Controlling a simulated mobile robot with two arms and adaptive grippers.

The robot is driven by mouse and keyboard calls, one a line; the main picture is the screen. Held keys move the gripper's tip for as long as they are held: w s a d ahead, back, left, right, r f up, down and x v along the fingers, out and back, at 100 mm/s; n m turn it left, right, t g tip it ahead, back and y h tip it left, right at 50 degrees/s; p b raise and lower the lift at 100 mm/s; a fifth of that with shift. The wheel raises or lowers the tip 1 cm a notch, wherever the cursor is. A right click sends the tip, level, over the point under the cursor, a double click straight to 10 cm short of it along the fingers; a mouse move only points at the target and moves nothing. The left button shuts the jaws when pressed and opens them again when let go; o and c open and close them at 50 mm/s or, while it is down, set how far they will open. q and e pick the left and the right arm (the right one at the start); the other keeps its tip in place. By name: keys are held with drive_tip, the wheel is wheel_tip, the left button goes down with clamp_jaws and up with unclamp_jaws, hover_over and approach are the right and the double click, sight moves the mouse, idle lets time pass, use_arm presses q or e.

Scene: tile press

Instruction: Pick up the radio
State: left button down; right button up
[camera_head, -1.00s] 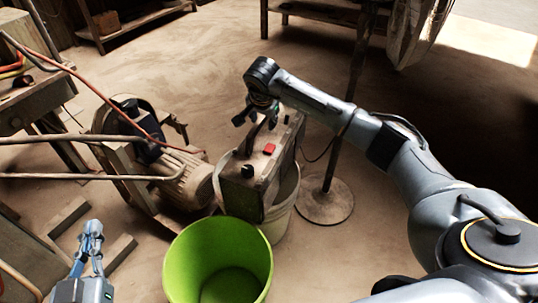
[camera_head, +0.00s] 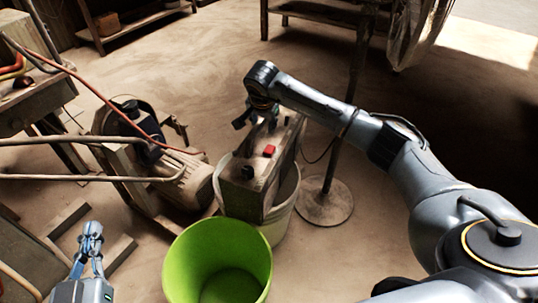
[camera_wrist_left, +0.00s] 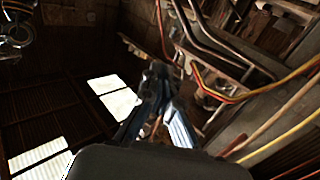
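The radio (camera_head: 242,195) is a worn box with a red button and a dark knob. It stands upright, partly inside a pale bucket (camera_head: 282,213). My right gripper (camera_head: 260,130) points down at the top of the radio, at its handle. Its fingertips are small and dark there, so I cannot tell whether they are closed on the handle. My left gripper (camera_head: 92,232) is at the lower left, well away from the radio. Its fingers are together and empty; they also show in the left wrist view (camera_wrist_left: 156,82).
A green bucket (camera_head: 197,245) stands directly in front of the pale one. A motor-like machine (camera_head: 180,180) is close on the left, with hoses around it. A stand with a round base (camera_head: 325,205) is on the right. The floor behind is open.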

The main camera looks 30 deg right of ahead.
clamp_jaws()
drive_tip(key=shift+w+r, duration=0.1)
drive_tip(key=shift+r, duration=0.05)
drive_tip(key=shift+r, duration=0.1)
